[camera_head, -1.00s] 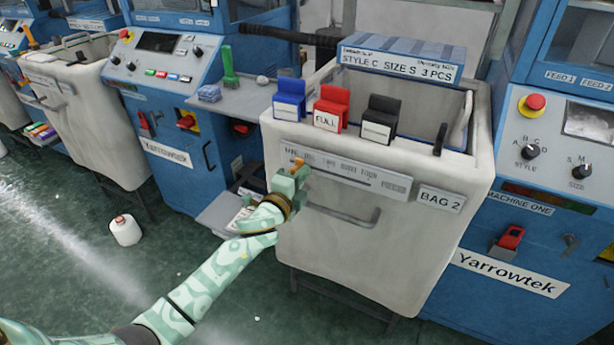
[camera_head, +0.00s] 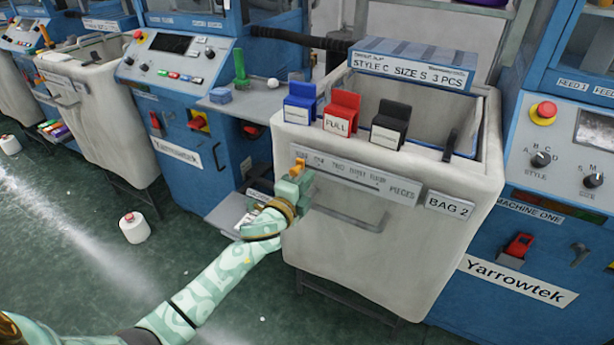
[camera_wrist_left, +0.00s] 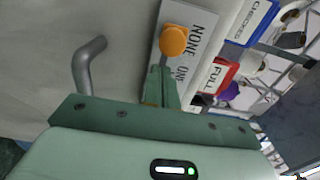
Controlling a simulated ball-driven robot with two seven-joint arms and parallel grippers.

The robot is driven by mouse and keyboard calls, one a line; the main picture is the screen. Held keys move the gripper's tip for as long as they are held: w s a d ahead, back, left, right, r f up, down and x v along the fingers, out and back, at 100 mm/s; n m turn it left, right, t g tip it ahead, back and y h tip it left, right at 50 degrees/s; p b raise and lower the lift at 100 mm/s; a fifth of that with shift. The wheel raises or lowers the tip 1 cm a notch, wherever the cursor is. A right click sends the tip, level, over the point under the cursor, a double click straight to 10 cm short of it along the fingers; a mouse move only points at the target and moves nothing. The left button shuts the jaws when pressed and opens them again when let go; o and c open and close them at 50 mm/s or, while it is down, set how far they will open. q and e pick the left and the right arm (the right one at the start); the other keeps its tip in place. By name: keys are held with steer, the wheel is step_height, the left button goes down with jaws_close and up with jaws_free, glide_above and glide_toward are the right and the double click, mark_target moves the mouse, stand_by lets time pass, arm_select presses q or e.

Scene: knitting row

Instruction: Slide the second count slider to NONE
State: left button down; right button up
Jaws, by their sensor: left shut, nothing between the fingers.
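The second count slider is an orange knob (camera_head: 298,166) on a grey plate (camera_head: 400,190) on the front of the white BAG 2 bin (camera_head: 380,262). The knob is at the plate's left end. In the left wrist view, the knob (camera_wrist_left: 173,40) appears beside the word NONE, with ONE further along. My left gripper (camera_head: 293,177) is at the knob, its fingers shut with nothing between them. In the left wrist view the shut fingers (camera_wrist_left: 160,82) lie just below the knob, on the ONE side; whether they touch it I cannot tell. My right gripper is not in view.
A grey handle (camera_head: 350,218) sticks out below the plate. Blue (camera_head: 300,103), red FULL (camera_head: 341,112) and black (camera_head: 390,125) tags stand on the bin's rim. Blue machines flank the bin. A white cone (camera_head: 135,228) stands on the floor.

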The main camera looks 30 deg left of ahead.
arm_select(q)
steer(key=s+p, duration=0.1)
steer(key=s, duration=0.6)
steer(key=shift+p, duration=0.35)
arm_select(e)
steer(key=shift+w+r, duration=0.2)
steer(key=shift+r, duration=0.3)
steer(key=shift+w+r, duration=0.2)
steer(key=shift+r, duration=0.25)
arm_select(q)
steer(key=shift+a, duration=0.1)
